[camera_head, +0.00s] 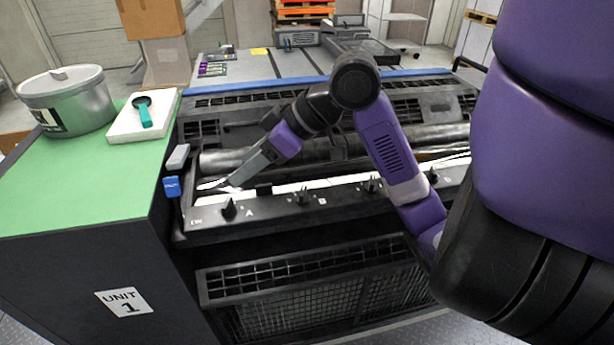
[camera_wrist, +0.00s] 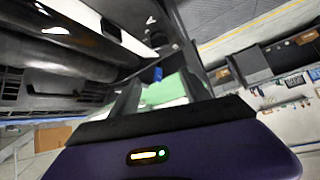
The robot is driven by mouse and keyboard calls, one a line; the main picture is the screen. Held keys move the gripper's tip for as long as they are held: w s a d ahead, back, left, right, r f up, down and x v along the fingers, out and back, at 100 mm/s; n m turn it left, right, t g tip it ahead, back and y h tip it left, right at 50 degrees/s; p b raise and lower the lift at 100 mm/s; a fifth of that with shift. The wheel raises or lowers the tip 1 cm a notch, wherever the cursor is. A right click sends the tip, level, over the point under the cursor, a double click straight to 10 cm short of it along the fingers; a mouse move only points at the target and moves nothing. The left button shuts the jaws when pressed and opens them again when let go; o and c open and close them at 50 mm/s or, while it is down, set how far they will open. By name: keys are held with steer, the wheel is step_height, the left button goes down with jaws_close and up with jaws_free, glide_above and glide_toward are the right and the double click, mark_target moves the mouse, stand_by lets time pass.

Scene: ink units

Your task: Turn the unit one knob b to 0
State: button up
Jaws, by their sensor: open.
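Unit one's knob B (camera_head: 303,195) is a small black knob on the dark sloped front panel (camera_head: 275,206), with a white letter B to its right. It stands upright from the panel; its pointer direction and scale are too small to read. Knob A (camera_head: 229,208) is to its left and knob C (camera_head: 370,184) to its right. My gripper (camera_head: 238,178) is above and behind the panel, up and left of knob B and apart from it. In the wrist view my gripper (camera_wrist: 160,92) shows two spread fingers with nothing between them.
Knob D (camera_head: 432,174) is farther right. A green-topped cabinet (camera_head: 80,195) marked UNIT 1 stands left, bearing a metal pot (camera_head: 75,105) and a white tray (camera_head: 125,128) with a teal-handled tool. A blue piece (camera_head: 172,187) is at the panel's left end. Rollers (camera_head: 235,160) lie behind the panel.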

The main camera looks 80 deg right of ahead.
mark_target(304, 191)
steer(key=s+d+f+g+h+p, duration=0.1)
steer(key=s+d+g, duration=0.15)
steer(key=s, duration=0.45)
steer(key=s+d+g, duration=0.2)
steer(key=s+g, duration=0.1)
steer(key=s, duration=0.3)
steer(key=shift+t, duration=0.25)
steer(key=x, duration=0.7)
steer(key=shift+w+a+f+b, duration=0.1)
steer(key=shift+a+f+b, duration=0.15)
steer(key=shift+b, duration=0.1)
steer(key=shift+c, duration=0.2)
jaws_close()
